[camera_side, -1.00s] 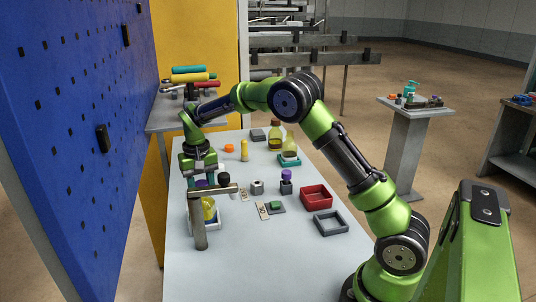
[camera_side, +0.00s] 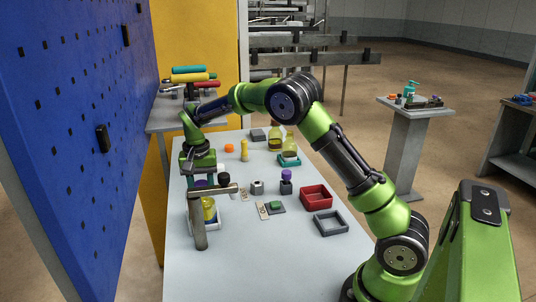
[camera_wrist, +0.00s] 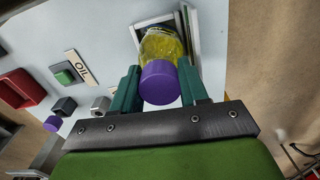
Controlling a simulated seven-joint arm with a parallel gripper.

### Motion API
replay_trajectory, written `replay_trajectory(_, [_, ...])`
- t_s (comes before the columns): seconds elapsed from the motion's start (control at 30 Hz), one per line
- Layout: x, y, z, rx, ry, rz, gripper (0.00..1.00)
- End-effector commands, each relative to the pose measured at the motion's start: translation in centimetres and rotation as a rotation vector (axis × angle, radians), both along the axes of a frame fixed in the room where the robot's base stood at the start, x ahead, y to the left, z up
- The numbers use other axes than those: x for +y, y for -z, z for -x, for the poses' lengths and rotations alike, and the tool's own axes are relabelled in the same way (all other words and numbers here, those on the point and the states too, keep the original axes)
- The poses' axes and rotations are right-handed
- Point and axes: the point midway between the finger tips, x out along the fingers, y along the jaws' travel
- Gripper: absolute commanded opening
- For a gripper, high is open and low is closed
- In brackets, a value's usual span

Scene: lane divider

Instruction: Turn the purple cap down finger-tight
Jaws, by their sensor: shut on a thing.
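The purple cap (camera_wrist: 160,83) sits on the mouth of a bottle with yellow contents (camera_wrist: 163,45). In the side view the bottle (camera_side: 208,210) stands at the near left of the table, and the purple cap (camera_side: 202,184) shows just under my gripper. My gripper (camera_wrist: 159,88) has one green finger on each side of the cap and is shut on it. The cap's thread and any gap under its rim cannot be made out. A white holder (camera_wrist: 152,24) is around the bottle's lower part.
A grey post with a crossbar (camera_side: 199,225) stands close in front of the bottle. A second purple cap (camera_side: 286,174) is on a dark block to the right. A red tray (camera_side: 316,196) and grey frame (camera_side: 330,223) lie farther right. The near table is clear.

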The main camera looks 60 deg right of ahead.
Motion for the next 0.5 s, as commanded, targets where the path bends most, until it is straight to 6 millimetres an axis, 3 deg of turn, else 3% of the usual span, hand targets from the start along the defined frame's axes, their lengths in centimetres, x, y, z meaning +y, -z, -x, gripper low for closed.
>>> replay_trajectory(0.23, [0.01, 0.03, 0.01, 0.0, 0.138, 0.0, 0.23])
replay_trajectory(0.5, [0.01, 0.04, 0.01, 0.0, 0.159, 0.0, 0.23])
